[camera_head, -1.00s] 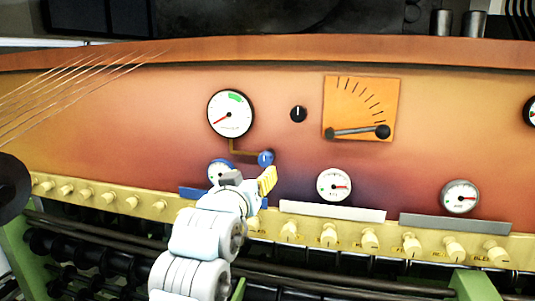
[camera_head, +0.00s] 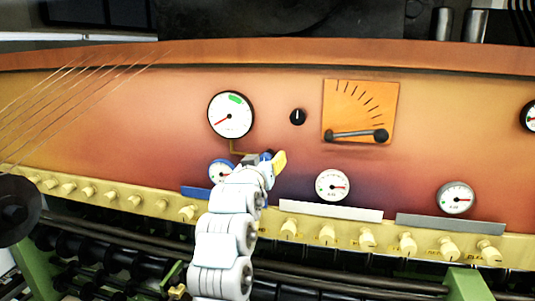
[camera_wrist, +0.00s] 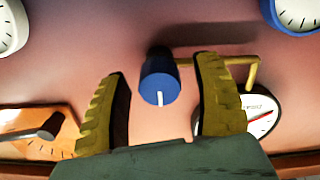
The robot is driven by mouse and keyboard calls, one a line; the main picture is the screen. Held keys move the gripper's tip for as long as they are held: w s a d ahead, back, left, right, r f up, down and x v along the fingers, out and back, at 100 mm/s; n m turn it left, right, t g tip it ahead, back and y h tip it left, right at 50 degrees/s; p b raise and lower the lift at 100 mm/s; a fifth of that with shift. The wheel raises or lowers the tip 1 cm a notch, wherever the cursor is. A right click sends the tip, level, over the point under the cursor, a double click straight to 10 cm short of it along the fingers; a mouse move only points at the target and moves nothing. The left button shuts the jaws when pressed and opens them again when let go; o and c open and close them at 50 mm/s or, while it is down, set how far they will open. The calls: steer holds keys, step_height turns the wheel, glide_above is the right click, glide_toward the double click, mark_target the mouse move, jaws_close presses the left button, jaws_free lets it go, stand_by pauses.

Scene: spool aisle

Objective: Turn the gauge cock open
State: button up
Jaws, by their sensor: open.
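The gauge cock (camera_wrist: 160,78) is a blue round knob with a white line, joined to a brass pipe (camera_wrist: 240,62). In the wrist view it lies between the two open yellow fingers of my gripper (camera_wrist: 160,68), with a gap on each side. In the head view my gripper (camera_head: 272,163) is at the cock and mostly hides it. The pipe leads to the large white gauge (camera_head: 230,115), which has a green zone and a red needle at lower left. This gauge also shows in the wrist view (camera_wrist: 262,106), partly behind the right finger.
A small black knob (camera_head: 298,117) and an orange dial plate (camera_head: 384,96) with a dark lever are to the right. A blue-rimmed gauge (camera_head: 217,171) is just left of my gripper. White gauges (camera_head: 332,186) and a row of cream knobs (camera_head: 327,235) lie below.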

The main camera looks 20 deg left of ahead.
steer(key=shift+w+a+p, duration=0.15)
steer(key=shift+w+p, duration=0.15)
steer(key=shift+w, duration=0.8)
steer(key=c, duration=1.1)
jaws_close()
steer(key=shift+r, duration=0.1)
